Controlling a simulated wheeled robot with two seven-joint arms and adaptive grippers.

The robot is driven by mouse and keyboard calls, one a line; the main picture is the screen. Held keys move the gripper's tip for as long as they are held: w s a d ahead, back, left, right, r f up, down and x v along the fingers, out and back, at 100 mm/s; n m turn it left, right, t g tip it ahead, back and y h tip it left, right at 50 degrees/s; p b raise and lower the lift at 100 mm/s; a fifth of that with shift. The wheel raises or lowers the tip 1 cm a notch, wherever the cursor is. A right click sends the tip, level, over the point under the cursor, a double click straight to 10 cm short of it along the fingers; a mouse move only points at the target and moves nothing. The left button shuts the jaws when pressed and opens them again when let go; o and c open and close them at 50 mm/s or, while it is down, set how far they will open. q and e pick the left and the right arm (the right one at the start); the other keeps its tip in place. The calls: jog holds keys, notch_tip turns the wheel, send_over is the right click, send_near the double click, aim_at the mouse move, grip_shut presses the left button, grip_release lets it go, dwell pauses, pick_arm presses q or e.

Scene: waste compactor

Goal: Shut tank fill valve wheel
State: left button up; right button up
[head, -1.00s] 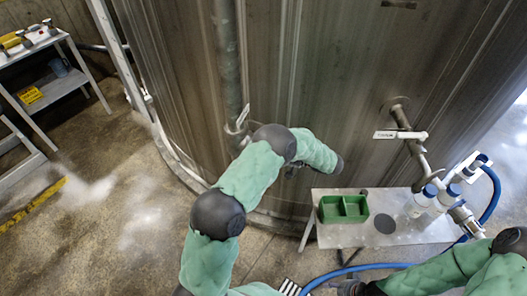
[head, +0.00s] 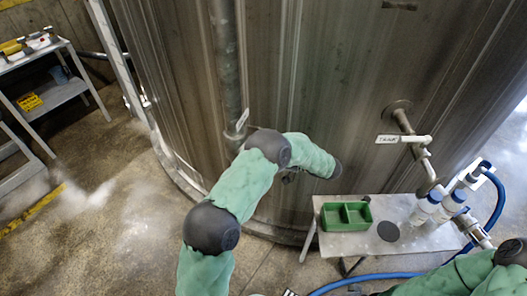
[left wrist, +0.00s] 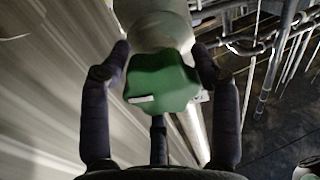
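The green lobed valve wheel (left wrist: 160,82) sits in the middle of the left wrist view, in front of a pale round pipe body (left wrist: 158,25). My left gripper (left wrist: 161,48) is open, with one dark finger on each side of the wheel. The fingers reach past its sides; I cannot tell whether they touch it. In the head view, my left arm reaches up to the tank (head: 320,70); the wheel and left fingers cannot be made out there. My right arm shows at the bottom right, with its gripper out of view.
A small metal table (head: 335,243) at the tank's foot holds a green two-part tray (head: 346,217) and white bottles (head: 425,208). A labelled pipe (head: 415,140) sticks out above it. A blue hose (head: 365,278) runs across the floor. A grey cart (head: 50,95) stands far left.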

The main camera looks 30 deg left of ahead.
pick_arm(q)
jog(key=shift+s+f+m, duration=0.1)
jog(key=shift+f+m, duration=0.1)
jog(key=shift+m, duration=0.2)
